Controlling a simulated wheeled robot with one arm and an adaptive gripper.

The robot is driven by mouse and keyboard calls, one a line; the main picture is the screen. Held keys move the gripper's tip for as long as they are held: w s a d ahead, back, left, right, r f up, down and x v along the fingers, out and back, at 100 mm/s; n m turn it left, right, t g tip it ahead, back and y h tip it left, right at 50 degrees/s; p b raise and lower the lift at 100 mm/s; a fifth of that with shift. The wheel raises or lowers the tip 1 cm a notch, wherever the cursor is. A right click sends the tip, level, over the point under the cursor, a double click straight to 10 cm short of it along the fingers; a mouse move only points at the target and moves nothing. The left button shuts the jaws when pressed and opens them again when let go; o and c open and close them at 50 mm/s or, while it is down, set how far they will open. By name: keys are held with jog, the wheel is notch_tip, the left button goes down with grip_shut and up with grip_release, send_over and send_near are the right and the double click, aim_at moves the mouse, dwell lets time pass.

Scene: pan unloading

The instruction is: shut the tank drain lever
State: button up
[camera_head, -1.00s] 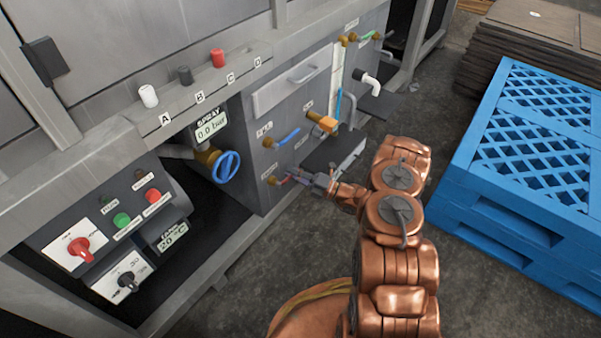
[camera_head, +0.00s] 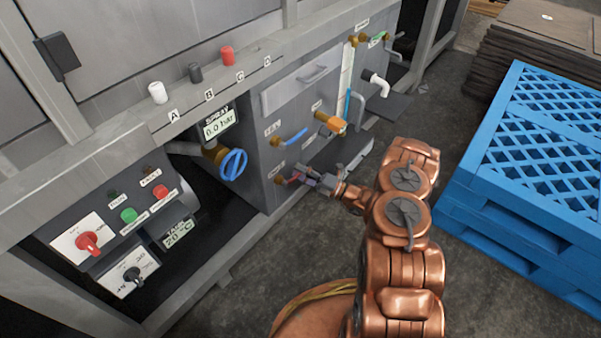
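On the grey front panel, a low brass valve (camera_head: 280,180) carries a small red lever (camera_head: 294,178). A label above it is too small to read, so I cannot confirm that it is the tank drain. The lever points right, out toward my gripper. My gripper (camera_head: 306,175) is at the end of the copper-coloured arm, right at the lever's outer end. Its fingers overlap the lever in this view. I cannot tell whether they touch it, or whether they are open or shut.
A blue-handled valve (camera_head: 290,138) sits just above, and an orange-handled valve (camera_head: 331,122) is higher to the right. A blue handwheel (camera_head: 232,164) is to the left. A grey ledge (camera_head: 345,157) sticks out beside my gripper. Blue pallets (camera_head: 490,215) stand right of my arm.

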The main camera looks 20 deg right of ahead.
jog(key=v, duration=1.1)
jog(key=shift+s+d, duration=0.2)
jog(key=shift+d, duration=0.15)
jog(key=s+a+r+n+g+y+p, duration=0.1)
jog(key=a+r+n+g+p, duration=0.4)
jog(key=r, duration=0.6)
jog(key=s+a+r+n+g+p, duration=0.1)
jog(key=a+r+n+g+p, duration=0.3)
jog(key=a+r+n, duration=0.45)
jog(key=s+a+r+n+g+y+p, duration=0.1)
jog(key=a+r+n+g+p, duration=0.35)
jog(key=r, duration=0.85)
jog(key=s+a+r+n+g+h+p, duration=0.1)
jog(key=s+a+r+n+g+p, duration=0.15)
jog(key=s+r, duration=0.2)
jog(key=s+a+r+n+g+h+p, duration=0.1)
jog(key=s+a+r+n+h+p, duration=0.1)
jog(key=s+r+n+p, duration=0.3)
jog(key=s+a+r+n+g+h+p, duration=0.1)
jog(key=s+r+n+h+p, duration=0.25)
jog(key=s+r, duration=0.35)
jog(key=s+r+n+g+h+p, duration=0.1)
jog(key=s+r+n+h+p, duration=0.3)
jog(key=r, duration=0.5)
jog(key=s+d+r+n+t+h+p, duration=0.3)
jog(key=s+d+r+n+h+p, duration=0.3)
jog(key=r, duration=0.8)
jog(key=shift+s+d+n+p, duration=1.55)
jog(key=shift+s+n+p, duration=0.95)
jog(key=shift+s+p, duration=0.55)
